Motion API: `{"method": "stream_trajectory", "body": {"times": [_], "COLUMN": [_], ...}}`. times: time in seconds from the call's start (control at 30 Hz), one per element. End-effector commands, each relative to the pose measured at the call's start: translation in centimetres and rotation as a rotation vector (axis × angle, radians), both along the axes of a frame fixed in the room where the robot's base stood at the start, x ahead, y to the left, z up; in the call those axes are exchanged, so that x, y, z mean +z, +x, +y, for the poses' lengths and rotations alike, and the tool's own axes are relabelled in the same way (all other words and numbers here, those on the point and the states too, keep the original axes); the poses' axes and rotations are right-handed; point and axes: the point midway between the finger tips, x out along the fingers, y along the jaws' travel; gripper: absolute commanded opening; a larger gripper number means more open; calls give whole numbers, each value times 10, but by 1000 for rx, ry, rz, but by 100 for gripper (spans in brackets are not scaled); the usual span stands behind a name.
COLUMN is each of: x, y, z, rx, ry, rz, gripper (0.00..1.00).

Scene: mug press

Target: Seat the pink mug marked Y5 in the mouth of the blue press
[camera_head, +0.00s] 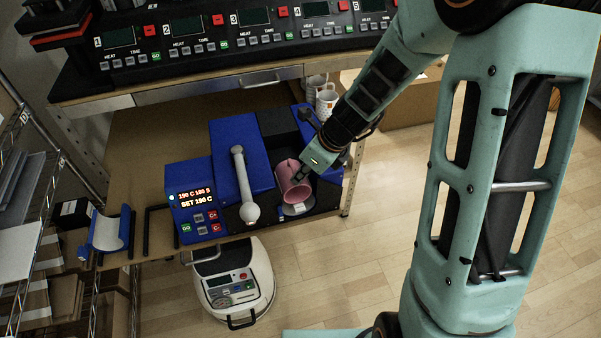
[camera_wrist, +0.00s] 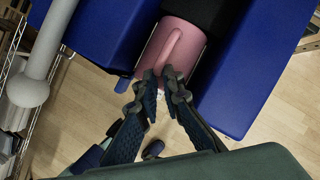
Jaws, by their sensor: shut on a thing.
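The pink mug (camera_head: 292,184) lies on its side at the mouth of the blue press (camera_head: 226,150), between the press's blue walls. In the wrist view the mug (camera_wrist: 189,42) sits in the gap, with its handle towards me. My gripper (camera_head: 303,172) is shut on the mug's handle; the fingertips also show in the wrist view (camera_wrist: 164,82). The mark Y5 cannot be read in either view. The press has a grey lever with a ball end (camera_head: 249,211) left of the mug and a control box (camera_head: 195,203) with a lit display.
White mugs (camera_head: 325,100) stand behind the press on the bench. A row of numbered black heat units (camera_head: 190,45) lines the upper shelf. A white machine (camera_head: 235,283) stands on the floor below. Wire racks are at the left; the floor at the right is clear.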

Motion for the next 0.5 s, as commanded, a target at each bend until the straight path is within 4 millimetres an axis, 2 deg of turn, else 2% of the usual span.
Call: {"method": "stream_trajectory", "body": {"times": [0.03,0.5], "x": [-7,-37], "y": [0,0], "z": [0,0], "rx": [0,-1], "ry": [0,1], "rz": [-1,0], "gripper": [0,0]}}
